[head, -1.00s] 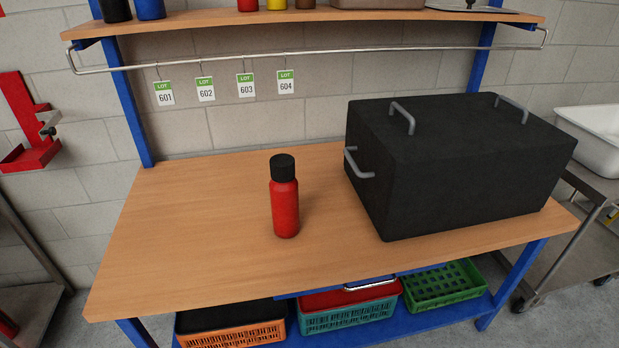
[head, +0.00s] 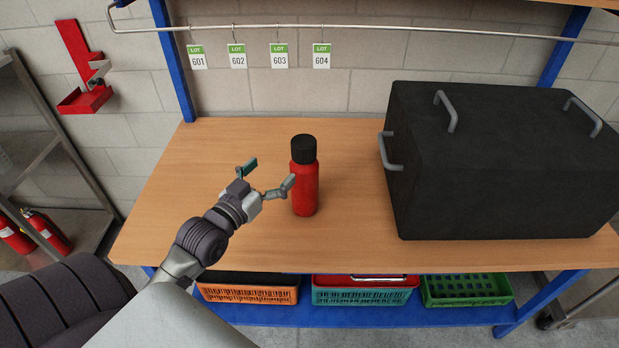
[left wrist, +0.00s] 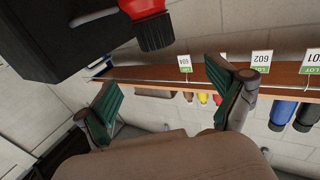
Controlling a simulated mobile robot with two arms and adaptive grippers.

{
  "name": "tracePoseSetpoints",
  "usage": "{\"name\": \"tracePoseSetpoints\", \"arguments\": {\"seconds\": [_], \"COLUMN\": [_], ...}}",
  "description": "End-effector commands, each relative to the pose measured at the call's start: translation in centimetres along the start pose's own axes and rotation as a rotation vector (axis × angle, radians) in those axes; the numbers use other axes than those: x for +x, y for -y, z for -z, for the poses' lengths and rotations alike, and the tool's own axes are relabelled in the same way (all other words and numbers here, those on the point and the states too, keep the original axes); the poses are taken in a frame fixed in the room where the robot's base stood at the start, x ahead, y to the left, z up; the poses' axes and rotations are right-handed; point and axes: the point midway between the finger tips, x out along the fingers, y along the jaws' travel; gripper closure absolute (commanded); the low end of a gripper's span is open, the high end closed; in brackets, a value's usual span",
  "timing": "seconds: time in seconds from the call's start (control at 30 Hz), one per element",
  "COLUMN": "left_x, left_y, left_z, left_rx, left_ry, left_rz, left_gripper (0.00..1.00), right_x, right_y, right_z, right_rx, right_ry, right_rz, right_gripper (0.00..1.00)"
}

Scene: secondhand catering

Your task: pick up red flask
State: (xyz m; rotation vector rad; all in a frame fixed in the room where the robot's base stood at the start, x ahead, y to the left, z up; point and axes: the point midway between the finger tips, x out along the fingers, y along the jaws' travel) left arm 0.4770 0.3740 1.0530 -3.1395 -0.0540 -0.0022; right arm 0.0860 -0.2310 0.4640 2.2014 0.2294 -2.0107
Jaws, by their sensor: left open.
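The red flask (head: 305,188) with a black cap stands upright on the wooden workbench (head: 200,160), left of a large black box. My left gripper (head: 268,177) is open and empty, just left of the flask in the head view. One finger appears close to the flask's left side; I cannot tell whether it touches. In the left wrist view the flask's ribbed black cap (left wrist: 155,32) and a bit of its red body show at the top, beyond the open fingers (left wrist: 175,95). The flask is not between the fingers. My right gripper is not in view.
The black box (head: 500,165) with grey handles fills the bench's right side. Lot tags (head: 238,56) hang from a rail at the back. Crates (head: 365,292) sit on the blue shelf below. The bench's left part is clear.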

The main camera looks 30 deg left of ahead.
Motion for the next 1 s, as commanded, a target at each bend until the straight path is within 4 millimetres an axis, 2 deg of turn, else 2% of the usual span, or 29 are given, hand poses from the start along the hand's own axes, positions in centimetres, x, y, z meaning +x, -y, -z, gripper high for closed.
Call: {"name": "tracePoseSetpoints", "arguments": {"seconds": [0.33, 0.57, 0.77, 0.9, 1.0], "left_x": [6.5, 8.3, 11.0, 12.8, 13.2], "left_y": [0.0, -0.1, -0.4, -0.5, -0.5], "left_z": [0.2, 0.0, 0.2, -0.1, -0.1], "left_rx": [-0.001, 0.0, -0.001, 0.0, 0.001], "left_ry": [0.0, 0.002, 0.002, 0.003, 0.002], "left_rz": [0.001, 0.0, 0.001, 0.0, -0.001], "left_gripper": [0.06, 0.06, 0.06, 0.06, 0.06], "right_x": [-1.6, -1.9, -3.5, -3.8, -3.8], "right_y": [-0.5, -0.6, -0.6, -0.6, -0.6], "right_z": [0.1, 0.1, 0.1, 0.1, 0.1], "right_rx": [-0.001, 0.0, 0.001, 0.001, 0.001], "right_ry": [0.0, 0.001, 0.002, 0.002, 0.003], "right_rz": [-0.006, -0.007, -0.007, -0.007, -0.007], "right_gripper": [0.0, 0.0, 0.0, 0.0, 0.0]}}
